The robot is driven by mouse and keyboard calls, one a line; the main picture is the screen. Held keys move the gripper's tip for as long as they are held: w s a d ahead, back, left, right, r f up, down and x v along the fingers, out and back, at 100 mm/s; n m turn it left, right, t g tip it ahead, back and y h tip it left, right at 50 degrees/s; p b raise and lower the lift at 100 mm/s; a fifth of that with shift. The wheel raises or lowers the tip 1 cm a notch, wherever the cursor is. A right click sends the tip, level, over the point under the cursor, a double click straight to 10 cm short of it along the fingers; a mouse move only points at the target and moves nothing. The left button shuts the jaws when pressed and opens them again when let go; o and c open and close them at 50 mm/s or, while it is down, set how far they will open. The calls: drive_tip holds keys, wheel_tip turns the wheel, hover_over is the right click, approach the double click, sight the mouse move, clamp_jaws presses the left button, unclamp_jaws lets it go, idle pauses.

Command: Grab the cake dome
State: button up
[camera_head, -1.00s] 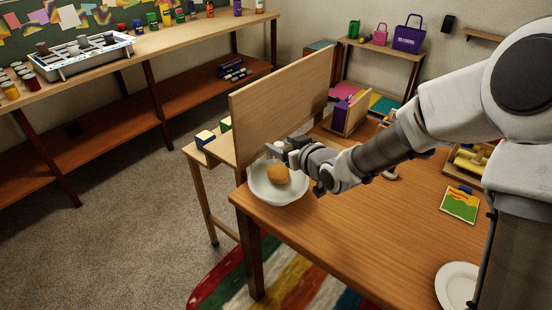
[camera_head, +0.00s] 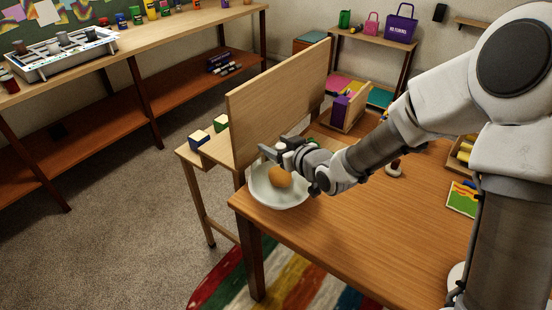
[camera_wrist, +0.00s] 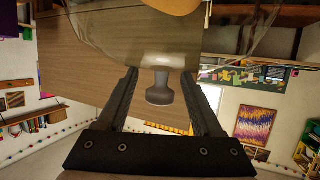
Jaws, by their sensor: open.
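The cake dome is clear, see-through glass. In the wrist view its body (camera_wrist: 135,35) fills the top, with a grey knob (camera_wrist: 160,90) pointing down into the picture. In the head view the dome (camera_head: 279,186) shows only faintly, over a round orange-brown item (camera_head: 280,177) on the table's near left corner. My gripper (camera_head: 268,152) is beside the dome's top in the head view. In the wrist view my gripper (camera_wrist: 162,75) is open, with one finger on each side of the knob and visible gaps to both.
An upright wooden panel (camera_head: 280,95) stands close behind the dome. The wooden table (camera_head: 350,230) is mostly clear in front. A picture card (camera_head: 462,199) and a wooden tray (camera_head: 462,155) lie at right. Two small blocks (camera_head: 199,139) sit on the ledge beyond the panel.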

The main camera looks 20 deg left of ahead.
drive_tip(key=shift+w+a+f, duration=0.15)
drive_tip(key=shift+w+a, duration=0.15)
clamp_jaws()
idle(0.3)
